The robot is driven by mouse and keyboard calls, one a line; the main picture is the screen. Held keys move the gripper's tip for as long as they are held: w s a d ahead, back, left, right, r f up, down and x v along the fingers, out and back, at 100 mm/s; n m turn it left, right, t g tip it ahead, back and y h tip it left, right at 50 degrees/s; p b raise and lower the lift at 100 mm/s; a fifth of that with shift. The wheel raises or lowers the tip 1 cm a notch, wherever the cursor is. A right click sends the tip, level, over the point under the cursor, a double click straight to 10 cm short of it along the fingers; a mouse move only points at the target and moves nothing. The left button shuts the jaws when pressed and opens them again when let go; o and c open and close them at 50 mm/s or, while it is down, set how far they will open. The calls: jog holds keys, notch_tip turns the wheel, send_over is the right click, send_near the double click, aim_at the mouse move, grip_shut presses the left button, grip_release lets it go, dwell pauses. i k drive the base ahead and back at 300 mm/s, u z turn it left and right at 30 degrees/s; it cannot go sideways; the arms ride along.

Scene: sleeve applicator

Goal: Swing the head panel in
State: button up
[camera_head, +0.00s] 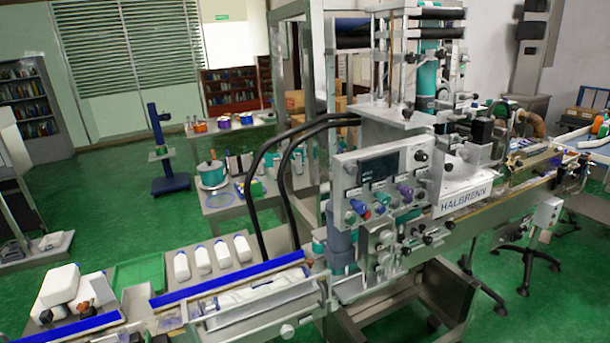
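My gripper is not in the frame.
A conveyor (265,296) with blue rails runs along the front left. White bottles (202,260) and a green tray (139,272) are on the table behind it. A low stool (528,262) stands at the right. Open green floor lies at the left.

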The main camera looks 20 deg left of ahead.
aim_at(345, 170)
jog(key=u, duration=0.2)
jog(key=i, duration=1)
jog(key=z, duration=0.05)
